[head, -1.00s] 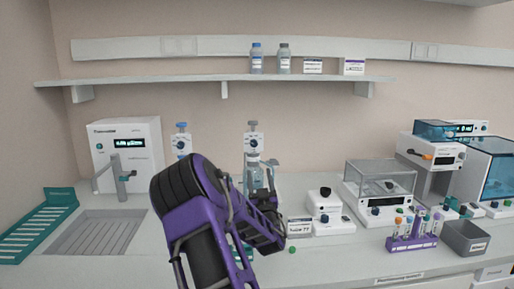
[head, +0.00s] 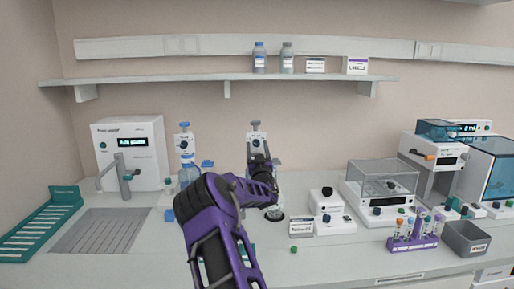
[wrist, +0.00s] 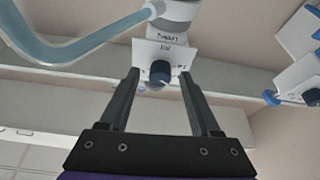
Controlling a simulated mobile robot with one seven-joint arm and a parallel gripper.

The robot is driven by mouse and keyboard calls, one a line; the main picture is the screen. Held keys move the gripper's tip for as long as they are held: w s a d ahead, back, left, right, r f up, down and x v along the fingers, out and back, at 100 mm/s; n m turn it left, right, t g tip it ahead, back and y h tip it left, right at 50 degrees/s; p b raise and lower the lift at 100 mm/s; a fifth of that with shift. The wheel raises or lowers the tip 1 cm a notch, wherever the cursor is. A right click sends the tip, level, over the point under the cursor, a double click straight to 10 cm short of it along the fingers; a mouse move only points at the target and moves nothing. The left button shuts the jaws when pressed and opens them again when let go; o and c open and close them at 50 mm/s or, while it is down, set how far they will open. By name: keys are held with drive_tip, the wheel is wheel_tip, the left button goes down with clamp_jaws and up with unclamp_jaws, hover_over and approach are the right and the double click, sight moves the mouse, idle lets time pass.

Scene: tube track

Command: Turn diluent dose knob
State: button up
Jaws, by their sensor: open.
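A dose knob (wrist: 160,72), dark and round, sits on a white dial plate with small print in the wrist view. In the head view this dial (head: 256,141) is on the grey-topped bottle dispenser (head: 256,126) at the middle of the bench. My gripper (wrist: 160,78) is open, with one finger on each side of the knob in the wrist picture. I cannot tell whether the fingertips reach the knob in depth; no contact shows. In the head view my gripper (head: 259,160) is in front of the dispenser and hides much of its lower part and bottle.
A similar blue-topped dispenser (head: 184,143) stands to the left; its edge shows at right in the wrist view. A bent clear tube (wrist: 60,48) crosses the wrist view's upper left. A shelf (head: 180,80) runs above. A small device (head: 326,200) stands to the right.

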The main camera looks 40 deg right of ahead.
clamp_jaws()
idle(0.4)
